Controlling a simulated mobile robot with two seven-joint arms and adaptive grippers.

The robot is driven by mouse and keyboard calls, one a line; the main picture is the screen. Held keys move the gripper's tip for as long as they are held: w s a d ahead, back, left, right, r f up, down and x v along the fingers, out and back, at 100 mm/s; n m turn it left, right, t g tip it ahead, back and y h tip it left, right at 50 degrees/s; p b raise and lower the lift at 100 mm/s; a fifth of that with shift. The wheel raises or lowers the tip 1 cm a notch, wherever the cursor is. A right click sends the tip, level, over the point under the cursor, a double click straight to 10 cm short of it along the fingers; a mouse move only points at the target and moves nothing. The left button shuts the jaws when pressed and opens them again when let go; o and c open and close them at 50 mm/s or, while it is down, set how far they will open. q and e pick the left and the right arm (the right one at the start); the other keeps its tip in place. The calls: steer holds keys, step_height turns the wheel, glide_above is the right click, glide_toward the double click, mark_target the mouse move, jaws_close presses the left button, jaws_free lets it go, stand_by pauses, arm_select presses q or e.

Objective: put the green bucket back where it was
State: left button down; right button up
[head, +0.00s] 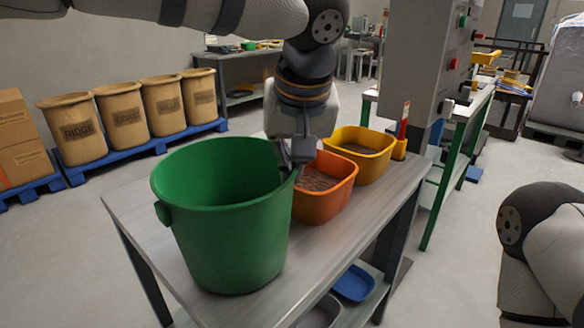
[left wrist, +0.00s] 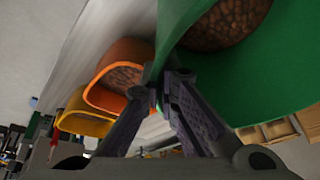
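The large green bucket (head: 225,235) is upright at the near end of the grey table (head: 135,205). I cannot tell whether its base touches the tabletop. The left wrist view shows the bucket (left wrist: 280,70) with brown lumpy material (left wrist: 228,22) inside. My left gripper (head: 297,155) is at the right side of its rim. In the left wrist view the fingertips (left wrist: 162,82) close together on the rim, with the bucket wall between them. My right gripper is out of view; only part of my right arm shows at the right edge.
An orange bin (head: 325,205) with brown contents stands right behind the bucket, close to the gripper. A yellow bin (head: 372,165) stands beyond it. A grey control cabinet (head: 425,60) rises behind the table. A blue tray (head: 355,283) lies on the lower shelf.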

arm_select(q)
steer(key=shift+f, duration=0.1)
steer(key=c, duration=2.2)
jaws_free()
steer(key=shift+f, duration=0.1)
steer(key=shift+c, duration=0.2)
steer(key=o, duration=0.4)
steer(key=shift+o, duration=0.2)
steer(key=v, duration=1.2)
